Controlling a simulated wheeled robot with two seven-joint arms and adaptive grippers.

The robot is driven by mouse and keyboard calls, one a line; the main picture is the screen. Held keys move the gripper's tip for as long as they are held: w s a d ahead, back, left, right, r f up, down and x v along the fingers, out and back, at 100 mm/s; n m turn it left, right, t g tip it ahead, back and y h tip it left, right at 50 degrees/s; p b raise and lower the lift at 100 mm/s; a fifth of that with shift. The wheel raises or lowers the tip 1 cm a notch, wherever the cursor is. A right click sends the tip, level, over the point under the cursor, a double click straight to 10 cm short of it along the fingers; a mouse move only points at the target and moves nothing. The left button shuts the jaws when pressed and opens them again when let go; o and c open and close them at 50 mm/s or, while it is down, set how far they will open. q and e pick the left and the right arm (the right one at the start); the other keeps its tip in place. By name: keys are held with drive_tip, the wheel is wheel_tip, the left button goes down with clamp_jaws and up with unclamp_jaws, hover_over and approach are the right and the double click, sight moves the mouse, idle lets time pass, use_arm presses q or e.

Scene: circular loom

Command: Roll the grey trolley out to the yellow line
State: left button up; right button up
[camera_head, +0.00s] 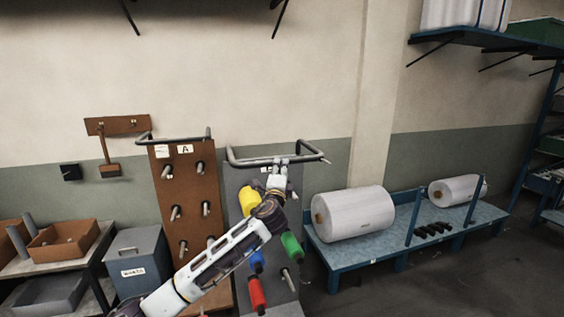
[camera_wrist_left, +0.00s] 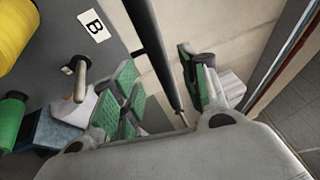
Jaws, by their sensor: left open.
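The grey trolley (camera_head: 234,188) is an upright grey panel with pegs and coloured spools, and a bar handle (camera_head: 238,161) runs across its top. In the left wrist view the grey panel (camera_wrist_left: 58,32) carries a label B. My left gripper (camera_head: 279,164) is at the top of this trolley, by the handle. In the left wrist view its green-padded fingers (camera_wrist_left: 160,85) are apart, and the dark handle bar (camera_wrist_left: 150,45) passes between them. Contact with the bar cannot be told. My left arm hides part of the panel. The yellow line and my right gripper are not in view.
A brown trolley (camera_head: 163,180) labelled A stands close on the left. A grey lidded bin (camera_head: 138,262) and a table with brown boxes (camera_head: 62,240) are further left. A blue bench (camera_head: 370,248) with white rolls (camera_head: 352,213) stands close on the right. Bare floor shows at lower right.

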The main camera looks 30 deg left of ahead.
use_arm(q)
drive_tip(key=shift+p+x, duration=0.7)
drive_tip(key=shift+x, duration=2.2)
clamp_jaws()
